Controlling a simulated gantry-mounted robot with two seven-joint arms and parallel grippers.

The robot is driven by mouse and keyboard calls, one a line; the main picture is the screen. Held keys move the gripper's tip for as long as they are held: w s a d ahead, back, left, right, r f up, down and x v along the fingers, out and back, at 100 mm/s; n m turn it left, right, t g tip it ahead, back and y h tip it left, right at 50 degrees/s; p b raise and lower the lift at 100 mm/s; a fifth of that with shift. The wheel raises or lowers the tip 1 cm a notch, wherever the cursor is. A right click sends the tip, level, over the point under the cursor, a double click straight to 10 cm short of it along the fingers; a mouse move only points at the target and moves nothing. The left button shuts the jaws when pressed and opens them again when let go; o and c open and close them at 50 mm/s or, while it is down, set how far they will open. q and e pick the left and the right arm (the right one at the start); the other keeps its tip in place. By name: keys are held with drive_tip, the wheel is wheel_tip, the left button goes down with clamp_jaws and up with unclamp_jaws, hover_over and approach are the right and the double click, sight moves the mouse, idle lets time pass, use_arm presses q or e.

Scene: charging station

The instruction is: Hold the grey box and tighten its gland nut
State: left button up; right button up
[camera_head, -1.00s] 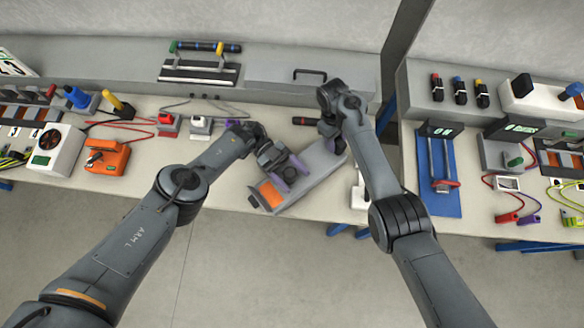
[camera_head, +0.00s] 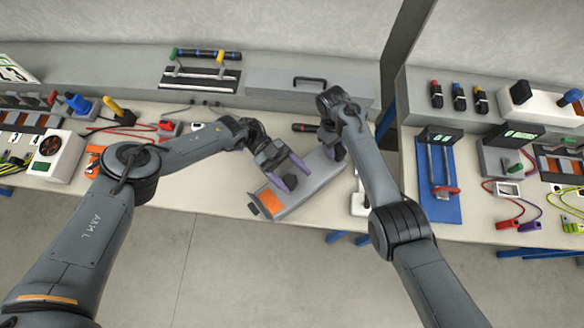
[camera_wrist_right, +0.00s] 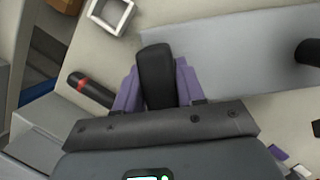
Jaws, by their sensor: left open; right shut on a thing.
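The grey box (camera_head: 312,186) lies slantwise near the table's front edge in the head view, with an orange label (camera_head: 270,201) and a dark knob on top. A black piece (camera_head: 253,207) sticks out at its lower left end. My left gripper (camera_head: 290,173) has its purple fingers spread over the box around the knob; I cannot tell if they touch it. My right gripper (camera_wrist_right: 156,88) is shut on a black rounded part (camera_wrist_right: 155,72) at the box's upper right end. The box's grey surface (camera_wrist_right: 225,50) shows beyond it. I cannot tell which black part is the gland nut.
A black cylinder with a red band (camera_head: 305,127) lies behind the box; it also shows in the wrist view (camera_wrist_right: 90,90). A white object (camera_head: 360,203) stands right of the box. A blue panel (camera_head: 438,208) lies further right. Bare table shows left of the box.

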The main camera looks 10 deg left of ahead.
sight(292, 182)
use_arm(q)
drive_tip(key=shift+r, duration=2.15)
